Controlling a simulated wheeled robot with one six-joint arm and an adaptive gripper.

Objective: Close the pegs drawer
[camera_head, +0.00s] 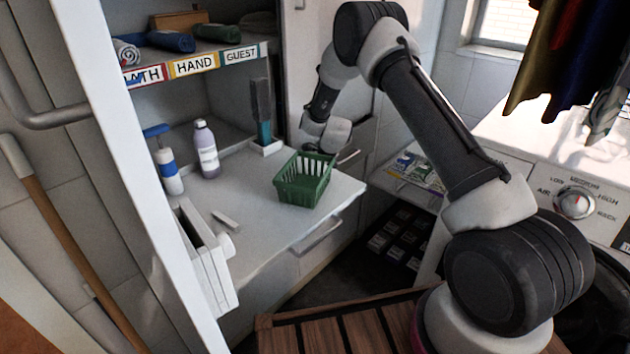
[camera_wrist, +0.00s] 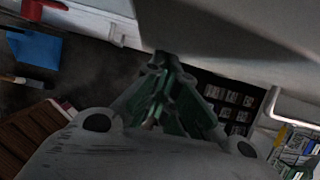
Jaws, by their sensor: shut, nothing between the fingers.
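No label reading pegs is legible, so I cannot tell for certain which drawer is the pegs drawer. An open drawer or tray (camera_head: 402,184) holding colourful packets sticks out right of the white counter; similar packets show at the lower right in the wrist view (camera_wrist: 296,142). A drawer front with a bar handle (camera_head: 321,236) is under the counter. My gripper is at the far end of my arm, behind the green basket in the head view, its fingertips hidden there. In the wrist view my gripper (camera_wrist: 160,72) is shut and empty, close to a large pale panel (camera_wrist: 235,30).
The green basket (camera_head: 304,180) stands on the counter (camera_head: 262,222) beside bottles (camera_head: 206,150). A dark rack with several small packs (camera_head: 397,238) is low down. The dryer (camera_head: 560,165) stands right, with hanging clothes above. A slatted wooden surface (camera_head: 335,330) is in front.

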